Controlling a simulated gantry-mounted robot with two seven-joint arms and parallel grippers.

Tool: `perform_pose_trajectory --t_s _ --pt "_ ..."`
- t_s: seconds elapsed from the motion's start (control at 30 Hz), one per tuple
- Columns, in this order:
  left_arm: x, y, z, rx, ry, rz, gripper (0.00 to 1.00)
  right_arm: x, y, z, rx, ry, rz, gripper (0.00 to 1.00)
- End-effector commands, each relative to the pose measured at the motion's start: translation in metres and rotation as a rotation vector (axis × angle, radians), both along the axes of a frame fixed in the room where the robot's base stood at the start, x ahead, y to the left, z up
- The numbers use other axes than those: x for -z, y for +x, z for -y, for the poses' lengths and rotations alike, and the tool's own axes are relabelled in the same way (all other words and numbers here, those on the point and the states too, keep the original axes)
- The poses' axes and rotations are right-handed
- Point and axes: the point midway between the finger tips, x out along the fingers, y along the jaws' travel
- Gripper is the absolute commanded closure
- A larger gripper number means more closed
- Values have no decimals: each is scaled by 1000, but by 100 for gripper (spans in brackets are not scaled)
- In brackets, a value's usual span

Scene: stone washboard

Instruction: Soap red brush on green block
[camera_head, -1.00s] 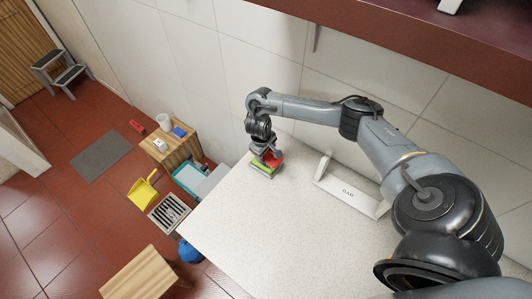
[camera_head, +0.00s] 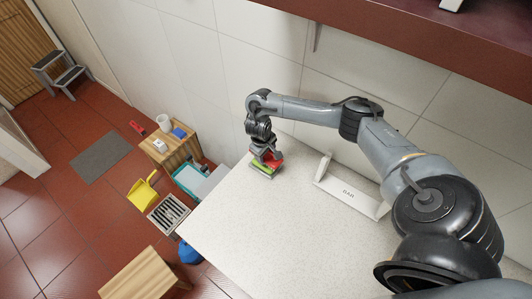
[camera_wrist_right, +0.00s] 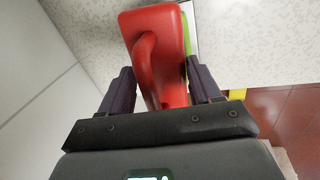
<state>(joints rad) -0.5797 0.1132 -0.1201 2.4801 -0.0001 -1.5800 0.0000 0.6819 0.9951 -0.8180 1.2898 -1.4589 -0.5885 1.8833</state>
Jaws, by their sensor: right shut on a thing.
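The red brush (camera_head: 274,159) is in my right gripper (camera_head: 268,152), at the left end of the pale counter. In the right wrist view the brush (camera_wrist_right: 158,50) stands between the two dark fingers of the gripper (camera_wrist_right: 165,88), which is shut on it. The green block (camera_head: 265,169) lies on the counter right under the brush. A strip of its green also shows beside the brush in the right wrist view (camera_wrist_right: 186,30). The brush appears to rest on the block, but the contact is hidden. My left gripper is not in view.
The tiled wall stands close behind. Below left are a wooden stool (camera_head: 177,150) with small items, a yellow dustpan (camera_head: 141,190) and a drain grate (camera_head: 169,215). The counter's front is clear.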

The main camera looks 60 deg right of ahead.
Motion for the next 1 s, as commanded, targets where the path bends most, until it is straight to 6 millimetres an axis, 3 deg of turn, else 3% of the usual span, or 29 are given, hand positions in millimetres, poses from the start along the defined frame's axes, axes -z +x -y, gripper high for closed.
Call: perform_pose_trajectory --t_s 1.0 --pt "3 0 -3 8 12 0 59 9 0 0 0 0 0 61"
